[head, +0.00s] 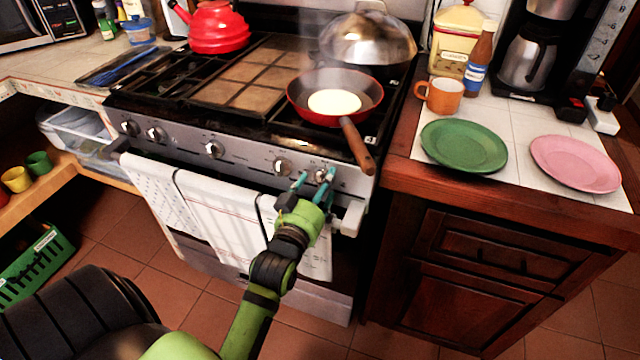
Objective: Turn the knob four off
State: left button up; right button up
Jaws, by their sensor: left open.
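The stove's front panel (245,158) carries a row of silver knobs. One knob (282,166) shows just left of my left gripper (314,179). The rightmost knob (321,176) lies at the gripper's fingertips and is partly hidden by them. No labels are readable, so I cannot tell by marking which is knob four. My left gripper is open, its teal fingertips apart at the panel on either side of the rightmost knob. Whether they touch it is unclear. My right gripper is out of view.
A red pan (298,99) with pale food steams on the right burner, its wooden handle (357,146) jutting past the stove front near my gripper. Towels (215,215) hang on the oven rail. A red kettle (217,28) stands at the back left. Plates (464,146) occupy the right counter.

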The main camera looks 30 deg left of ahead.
pick_arm(q)
jog(key=shift+w, duration=0.1)
jog(key=c, duration=1.1)
jog(key=shift+c, duration=0.3)
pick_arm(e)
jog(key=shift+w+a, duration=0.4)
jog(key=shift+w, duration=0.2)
pick_arm(q)
jog(key=shift+r+p, duration=0.1)
jog(key=shift+p, duration=0.2)
jog(key=shift+r+m+p, duration=0.1)
jog(key=shift+m+p, duration=0.8)
jog(key=shift+p, duration=0.3)
jog(key=shift+f+m+p, duration=0.2)
jog(key=shift+m+p, duration=0.25)
jog(key=shift+m, duration=0.15)
jog(key=shift+f, duration=0.1)
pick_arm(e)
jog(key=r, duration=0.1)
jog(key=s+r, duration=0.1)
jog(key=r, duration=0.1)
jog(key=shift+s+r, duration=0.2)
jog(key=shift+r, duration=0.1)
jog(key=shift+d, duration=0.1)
